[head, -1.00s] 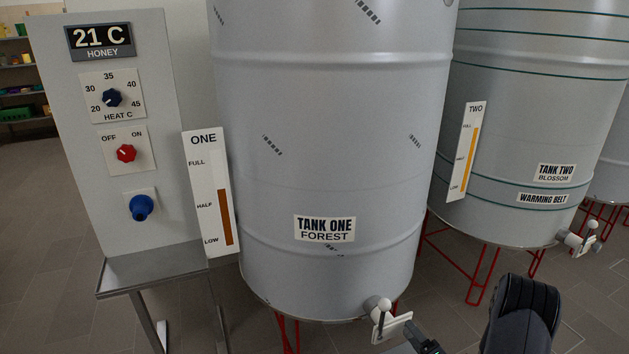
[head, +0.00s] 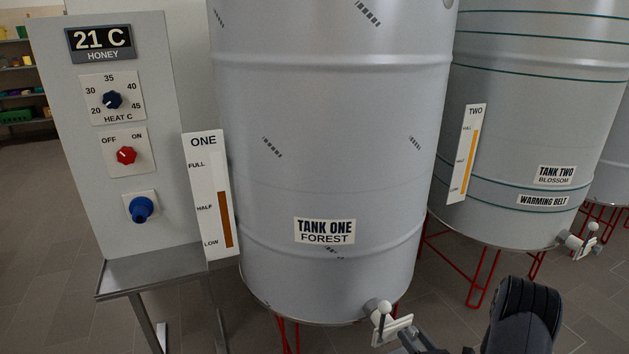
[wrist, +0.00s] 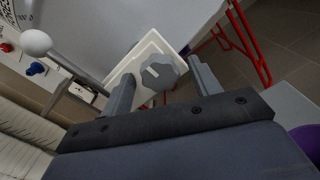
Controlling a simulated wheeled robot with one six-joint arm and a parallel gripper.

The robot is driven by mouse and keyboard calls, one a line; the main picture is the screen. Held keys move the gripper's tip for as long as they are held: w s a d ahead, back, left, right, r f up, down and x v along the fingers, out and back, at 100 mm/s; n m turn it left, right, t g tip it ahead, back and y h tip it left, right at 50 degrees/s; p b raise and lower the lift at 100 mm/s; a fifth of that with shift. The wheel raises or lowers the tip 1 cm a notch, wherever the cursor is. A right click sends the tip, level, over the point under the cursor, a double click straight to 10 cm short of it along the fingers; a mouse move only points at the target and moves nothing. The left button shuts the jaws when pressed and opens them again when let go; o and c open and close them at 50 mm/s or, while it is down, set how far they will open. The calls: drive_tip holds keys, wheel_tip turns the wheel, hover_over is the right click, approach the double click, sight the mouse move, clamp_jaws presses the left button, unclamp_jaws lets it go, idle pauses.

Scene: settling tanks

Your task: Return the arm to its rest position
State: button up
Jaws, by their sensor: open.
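My gripper (wrist: 160,69) is open in the wrist view, with its two grey fingers apart. A grey knob (wrist: 168,74) with a white mark shows between the fingers, on a white plate (wrist: 148,50). I cannot tell whether the fingers touch it. A white ball handle (wrist: 36,42) stands to the left. My dark arm (head: 525,315) reaches in at the bottom right, and the fingers are not clear there.
Tank two (head: 540,100) stands right of tank one on red legs. A control panel (head: 110,200) with a heat dial, a red switch and a blue knob stands at left above a metal table (head: 150,275). Grey floor (head: 50,230) is open at far left.

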drive_tip(key=n, duration=0.5)
drive_tip(key=shift+p, duration=0.35)
drive_tip(key=shift+d, duration=0.1)
